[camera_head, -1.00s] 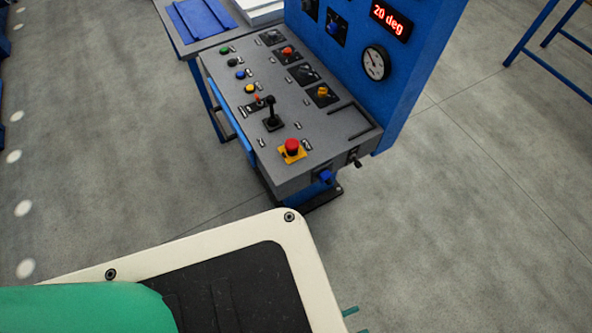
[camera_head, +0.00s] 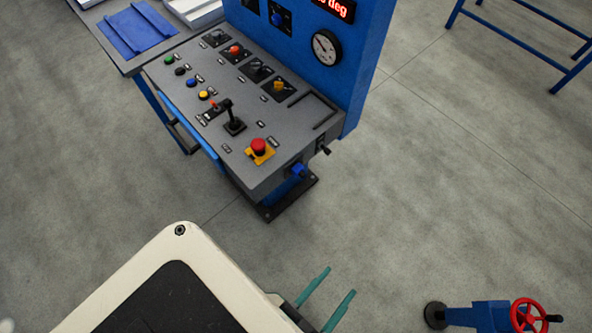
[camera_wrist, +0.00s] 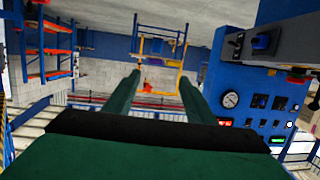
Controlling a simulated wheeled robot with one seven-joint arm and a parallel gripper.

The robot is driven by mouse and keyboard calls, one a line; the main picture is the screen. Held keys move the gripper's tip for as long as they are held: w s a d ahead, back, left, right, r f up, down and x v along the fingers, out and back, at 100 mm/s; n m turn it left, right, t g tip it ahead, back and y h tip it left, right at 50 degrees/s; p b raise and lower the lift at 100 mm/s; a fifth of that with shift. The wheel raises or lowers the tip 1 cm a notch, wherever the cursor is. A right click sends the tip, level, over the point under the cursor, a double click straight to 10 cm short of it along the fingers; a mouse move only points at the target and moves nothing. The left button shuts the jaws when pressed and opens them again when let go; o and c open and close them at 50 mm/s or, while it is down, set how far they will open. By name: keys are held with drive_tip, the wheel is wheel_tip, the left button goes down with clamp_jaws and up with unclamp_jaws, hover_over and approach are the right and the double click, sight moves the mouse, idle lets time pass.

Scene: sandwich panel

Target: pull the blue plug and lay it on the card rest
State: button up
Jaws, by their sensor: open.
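The blue plug (camera_head: 299,171) sits in the near right end face of the grey console, below the deck. What looks like the same plug shows at the upper right of the wrist view (camera_wrist: 263,42). A black L-shaped ledge (camera_head: 322,117) on the right part of the deck may be the card rest; I cannot tell for sure. My gripper (camera_head: 340,280) is open and empty, its teal fingers over bare floor, nearer than the console and apart from it. In the wrist view my gripper (camera_wrist: 161,78) has a clear gap between its fingers.
The deck carries a red mushroom button (camera_head: 258,146), a black lever (camera_head: 233,124) and several buttons. A black switch (camera_head: 324,148) protrudes beside the plug. A blue upright panel (camera_head: 362,60) with a gauge rises behind. A red handwheel (camera_head: 528,315) stands lower right. Floor between is clear.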

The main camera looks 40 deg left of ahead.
drive_tip(key=w+a+f+m+g+y, duration=0.2)
drive_tip(key=w+a+f, duration=0.1)
drive_tip(key=f, duration=0.6)
drive_tip(key=w+a+f+m+g+y, duration=0.1)
drive_tip(key=w+a+f+g, duration=0.15)
drive_tip(key=f, duration=0.55)
drive_tip(key=w+a+f+m+g+y, duration=0.2)
drive_tip(key=w+a+f, duration=0.1)
drive_tip(key=f, duration=0.6)
drive_tip(key=w+a+g+y, duration=0.3)
drive_tip(key=w+a+y, duration=0.35)
drive_tip(key=a, duration=0.25)
drive_tip(key=w+a+r+n+g+y, duration=0.1)
drive_tip(key=w+r+n+g+y, duration=0.1)
drive_tip(key=r, duration=0.3)
drive_tip(key=w+a+r+n+g+y, duration=0.2)
drive_tip(key=w+r+y, duration=0.2)
drive_tip(key=r, duration=0.2)
drive_tip(key=shift+w+r, duration=0.25)
drive_tip(key=shift+g+y, duration=0.25)
